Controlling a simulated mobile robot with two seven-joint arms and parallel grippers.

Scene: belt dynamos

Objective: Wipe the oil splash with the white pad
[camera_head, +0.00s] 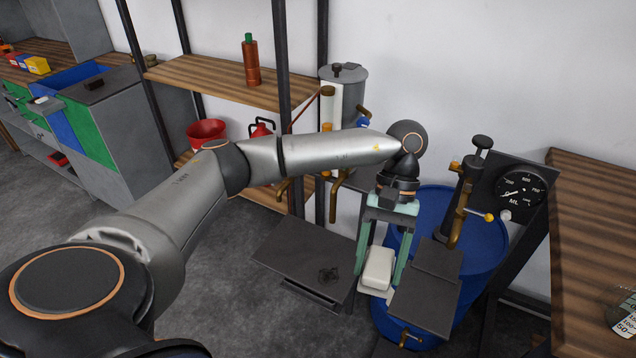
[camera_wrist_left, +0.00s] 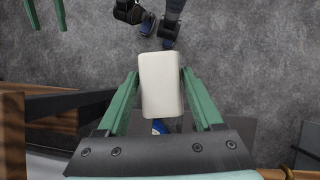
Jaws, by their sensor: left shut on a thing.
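The white pad (camera_head: 379,268) is a pale rounded block. My left gripper (camera_head: 378,279) has its green fingers shut on the pad's two sides and points downward. The wrist view also shows the pad (camera_wrist_left: 161,85) between the fingers (camera_wrist_left: 159,78). A dark splotch, which looks like the oil splash (camera_head: 328,275), lies on a low dark grey plate (camera_head: 290,248). The pad is to the right of the splotch and apart from it. Two green fingers, apparently of my right gripper (camera_wrist_left: 45,15), stand apart at the top left of the wrist view.
A blue drum (camera_head: 432,215) with a pump and a dark sloped panel (camera_head: 425,290) stands close right of my left gripper. A round gauge (camera_head: 520,188) is beyond it. A wooden shelf (camera_head: 195,76) holds a brown bottle (camera_head: 251,62). Grey floor lies open in front.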

